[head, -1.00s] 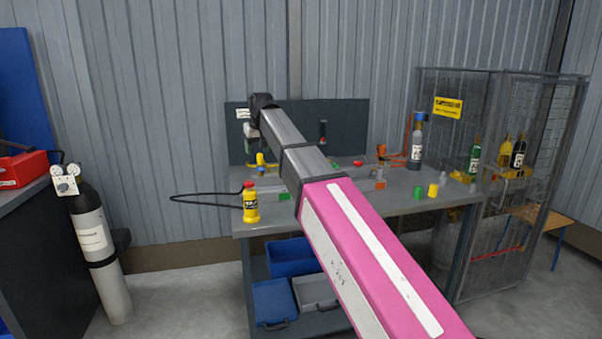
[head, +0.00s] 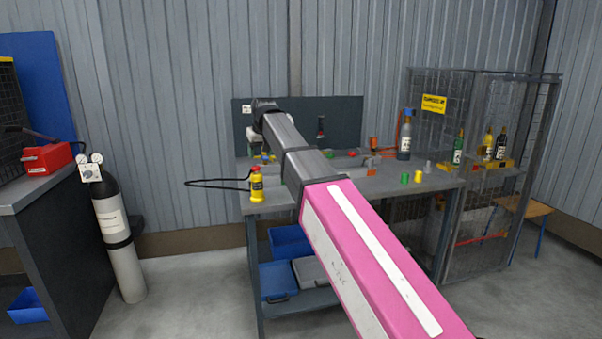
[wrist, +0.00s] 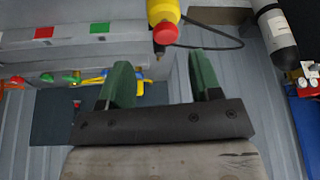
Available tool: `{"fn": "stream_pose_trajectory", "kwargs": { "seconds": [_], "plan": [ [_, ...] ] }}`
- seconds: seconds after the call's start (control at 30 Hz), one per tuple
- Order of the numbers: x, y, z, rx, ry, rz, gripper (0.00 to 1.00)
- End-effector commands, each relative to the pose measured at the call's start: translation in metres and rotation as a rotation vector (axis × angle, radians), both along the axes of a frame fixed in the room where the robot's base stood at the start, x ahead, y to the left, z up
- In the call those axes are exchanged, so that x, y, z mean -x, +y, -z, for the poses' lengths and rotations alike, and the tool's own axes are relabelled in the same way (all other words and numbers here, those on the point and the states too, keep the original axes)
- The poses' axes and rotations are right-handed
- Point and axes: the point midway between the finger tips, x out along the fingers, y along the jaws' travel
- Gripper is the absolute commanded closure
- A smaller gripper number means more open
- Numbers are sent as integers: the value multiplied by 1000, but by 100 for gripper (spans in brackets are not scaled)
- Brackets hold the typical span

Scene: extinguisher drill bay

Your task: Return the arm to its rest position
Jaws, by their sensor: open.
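My arm reaches out from the lower right of the head view over the workbench (head: 222,209), with its far end near the dark back panel. My gripper (wrist: 160,82) shows in the wrist view as two green fingers standing apart with nothing between them. In the head view the fingers are hard to make out behind the arm's end. A yellow bottle with a red cap (head: 257,186) stands at the bench's front left edge. It also shows in the wrist view (wrist: 163,14), just beyond the fingers and apart from them.
A wire cage (head: 478,240) with several bottles stands to the right of the bench. A grey gas cylinder (head: 118,245) stands on the floor at left, beside a dark cabinet (head: 50,260) with a red box (head: 47,158). A black cable loop (head: 205,184) sticks out left of the bench.

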Motion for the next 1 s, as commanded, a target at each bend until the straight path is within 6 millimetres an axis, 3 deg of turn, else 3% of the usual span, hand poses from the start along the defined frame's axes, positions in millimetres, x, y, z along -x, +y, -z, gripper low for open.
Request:
{"fn": "stream_pose_trajectory", "kwargs": {
  "seconds": [0.27,0.47,0.67,1.0],
  "plan": [
    [4,-27,41,10,25,32,42],
    [10,-57,84,20,52,67,42],
    [27,-106,152,36,97,125,42],
    [89,-208,283,64,199,252,42]
  ]
}}
